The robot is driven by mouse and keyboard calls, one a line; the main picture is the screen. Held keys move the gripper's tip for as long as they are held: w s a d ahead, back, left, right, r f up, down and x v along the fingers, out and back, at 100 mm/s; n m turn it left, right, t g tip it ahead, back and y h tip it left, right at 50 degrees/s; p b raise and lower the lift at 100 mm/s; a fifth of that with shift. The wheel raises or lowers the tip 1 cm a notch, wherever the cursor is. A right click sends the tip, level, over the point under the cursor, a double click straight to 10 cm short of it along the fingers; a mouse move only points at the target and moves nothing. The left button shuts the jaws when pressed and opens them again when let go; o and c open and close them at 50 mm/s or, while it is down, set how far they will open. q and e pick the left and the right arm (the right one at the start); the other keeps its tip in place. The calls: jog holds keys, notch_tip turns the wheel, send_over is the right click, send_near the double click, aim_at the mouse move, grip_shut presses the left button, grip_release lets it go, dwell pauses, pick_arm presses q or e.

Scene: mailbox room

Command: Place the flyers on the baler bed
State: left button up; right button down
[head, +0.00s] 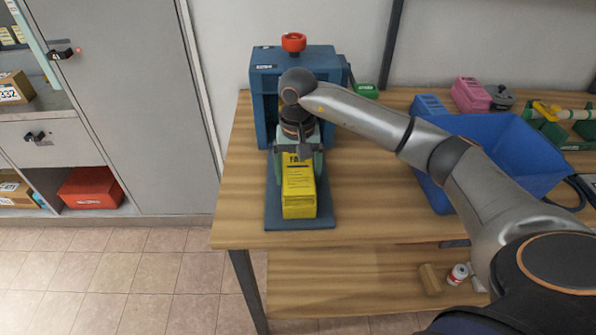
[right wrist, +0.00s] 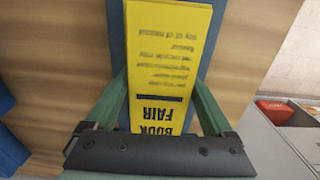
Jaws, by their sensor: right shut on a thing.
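The flyers are a yellow stack (head: 299,202) at the front of the blue baler. They lie over the flat blue baler bed (head: 325,218), lengthwise along it; whether they touch it is hard to tell. My right gripper (head: 298,162) is shut on the rear part of the stack. In the right wrist view, its green fingers stand on both sides of the flyers (right wrist: 170,45), which show black "BOOK FAIR" print. The blue baler body (head: 264,100) with a red knob (head: 293,42) stands behind, partly hidden by my arm. My left gripper is out of view.
The wooden table (head: 375,205) is clear just right of the bed. A blue bin (head: 500,150) stands further right, with pink and green items behind it. A lower shelf holds a can (head: 458,274) and a small wooden block (head: 430,279). Grey cabinets stand left.

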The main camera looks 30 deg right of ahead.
jog(key=shift+f, duration=0.15)
grip_release()
notch_tip(320, 180, up, 12)
dwell(0.7)
